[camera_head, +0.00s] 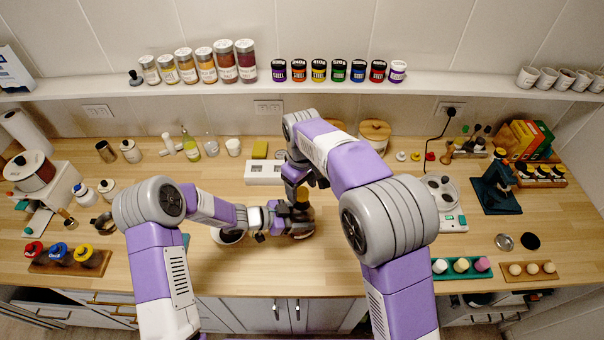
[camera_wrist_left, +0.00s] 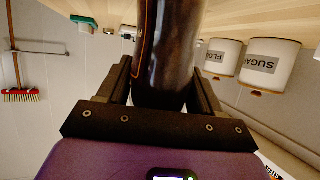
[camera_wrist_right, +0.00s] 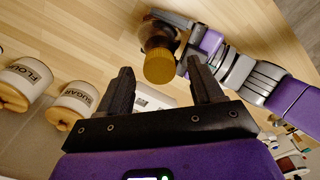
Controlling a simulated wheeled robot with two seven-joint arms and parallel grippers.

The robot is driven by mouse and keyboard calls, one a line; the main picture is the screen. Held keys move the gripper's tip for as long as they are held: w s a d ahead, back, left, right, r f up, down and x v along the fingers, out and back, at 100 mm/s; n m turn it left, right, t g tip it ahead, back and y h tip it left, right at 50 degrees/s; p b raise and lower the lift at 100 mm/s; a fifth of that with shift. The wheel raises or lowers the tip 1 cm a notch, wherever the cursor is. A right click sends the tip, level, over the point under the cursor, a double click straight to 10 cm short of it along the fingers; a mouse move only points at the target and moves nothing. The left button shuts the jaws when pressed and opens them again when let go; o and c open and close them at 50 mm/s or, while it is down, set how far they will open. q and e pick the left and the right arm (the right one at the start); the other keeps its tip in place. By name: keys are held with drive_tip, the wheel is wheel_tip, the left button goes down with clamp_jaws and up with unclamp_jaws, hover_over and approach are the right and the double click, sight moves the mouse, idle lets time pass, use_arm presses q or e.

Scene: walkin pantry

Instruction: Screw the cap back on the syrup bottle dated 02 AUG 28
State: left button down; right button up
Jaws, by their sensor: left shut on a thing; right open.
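A dark brown bottle stands upright on the counter, and my left gripper (camera_head: 280,222) is shut on its side. Its glossy body (camera_wrist_left: 168,50) fills the space between the fingers in the left wrist view. A gold-yellow cap (camera_wrist_right: 159,66) sits at the top of the bottle, also seen in the head view (camera_head: 302,195); I cannot tell how tightly it sits. My right gripper (camera_wrist_right: 160,80) is open and empty, above the cap and pointing down, with the cap between its fingers' lines but apart from them. No date on the bottle is readable.
A wooden tray (camera_head: 38,267) with red-, blue- and yellow-topped jars stands front left. A white rack (camera_head: 262,173) lies behind the bottle, with FLOUR and SUGAR canisters (camera_head: 373,132) behind right. A dark bowl rim (camera_head: 228,238) is left of the bottle.

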use_arm(q)
drive_tip(key=shift+f, duration=0.1)
use_arm(e)
wheel_tip(320, 180, up, 11)
idle(0.3)
use_arm(q)
drive_tip(key=shift+c, duration=0.5)
unclamp_jaws()
drive_tip(key=v, duration=0.7)
drive_tip(key=shift+a, duration=0.25)
drive_tip(key=shift+s, duration=0.1)
